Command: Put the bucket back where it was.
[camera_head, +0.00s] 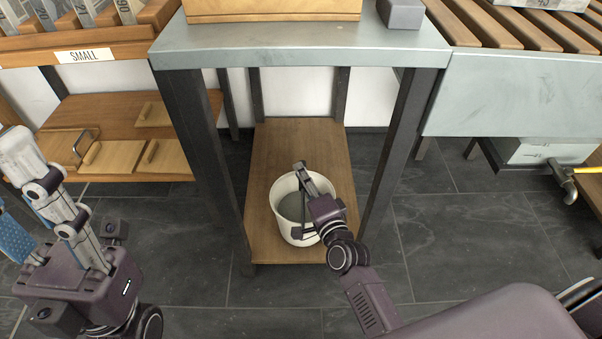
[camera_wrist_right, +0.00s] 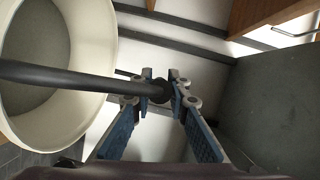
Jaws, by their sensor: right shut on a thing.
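The bucket (camera_head: 281,214) is white and round, with a grey inside, and appears upright over the wooden lower shelf of a metal-topped table. I cannot tell whether it rests on the board or hangs just above it. In the right wrist view its pale rim and wall (camera_wrist_right: 91,85) fill the left side. My right gripper (camera_head: 303,190) is over the bucket's right side. In the wrist view its blue-padded fingers (camera_wrist_right: 161,92) are shut on the dark bucket handle (camera_wrist_right: 75,80), which crosses the bucket's mouth. My left gripper (camera_head: 18,190) is at the left edge, partly cut off; its opening is unclear.
The lower shelf (camera_head: 290,140) has bare board behind the bucket. Dark table legs (camera_head: 400,135) stand on both sides, under the metal top (camera_head: 300,45). A wooden rack (camera_head: 110,110) is at left, and a slatted bench (camera_head: 510,95) at right. Dark floor tiles (camera_head: 470,240) are clear at right.

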